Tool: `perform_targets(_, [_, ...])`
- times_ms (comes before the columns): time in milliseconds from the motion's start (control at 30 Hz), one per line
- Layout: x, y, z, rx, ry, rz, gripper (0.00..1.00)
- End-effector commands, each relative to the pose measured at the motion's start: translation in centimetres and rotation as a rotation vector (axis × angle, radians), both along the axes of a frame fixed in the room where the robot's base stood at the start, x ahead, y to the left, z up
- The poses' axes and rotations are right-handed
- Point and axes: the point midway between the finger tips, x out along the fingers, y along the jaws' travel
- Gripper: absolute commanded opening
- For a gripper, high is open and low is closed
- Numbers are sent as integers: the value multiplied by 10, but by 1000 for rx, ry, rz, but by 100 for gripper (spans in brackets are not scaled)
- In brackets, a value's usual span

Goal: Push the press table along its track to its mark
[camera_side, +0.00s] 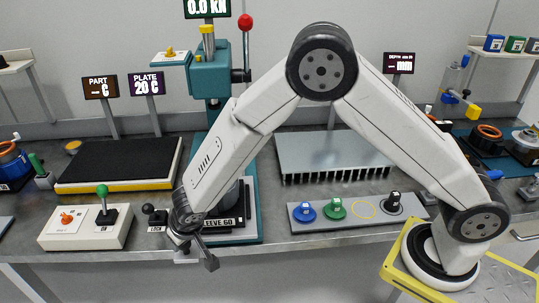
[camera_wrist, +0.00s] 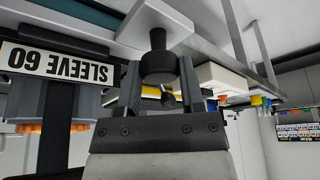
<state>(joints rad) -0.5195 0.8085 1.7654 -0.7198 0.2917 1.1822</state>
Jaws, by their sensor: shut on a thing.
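The press (camera_side: 209,80) stands left of centre, a teal column on a teal base (camera_side: 250,222). The press table is low on this base, mostly hidden behind my arm; a plate reading SLEEVE 60 (camera_side: 226,223) shows at its front, and upside down in the wrist view (camera_wrist: 58,62). My gripper (camera_side: 194,253) is at the bench's front edge, just left of the base. In the wrist view my gripper (camera_wrist: 160,75) is shut on a black knob (camera_wrist: 158,58), which joins a pale grey block (camera_wrist: 150,22). The track and mark cannot be made out.
A control box (camera_side: 85,228) with a green-topped lever and a black-knobbed LOCK lever (camera_side: 155,216) stand left of my gripper. A black pad (camera_side: 118,160) lies behind them. A grey strip with coloured knobs (camera_side: 355,213) lies right of the press.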

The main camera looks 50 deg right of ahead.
Motion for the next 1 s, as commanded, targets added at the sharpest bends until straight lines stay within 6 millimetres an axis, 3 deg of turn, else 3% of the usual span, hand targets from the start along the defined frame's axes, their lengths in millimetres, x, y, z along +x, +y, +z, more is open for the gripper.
perform_targets(200, [-15,14,0,-1,1,-2,0])
perform_targets(667, [-20,20,-1,2,3,0,0])
perform_targets(700, [-20,20,-1,3,3,0,62])
perform_targets(767, [-20,20,-1,2,3,0,81])
perform_targets(800, [-20,19,-1,2,2,0,85])
perform_targets(1000, [-18,18,0,2,1,-1,85])
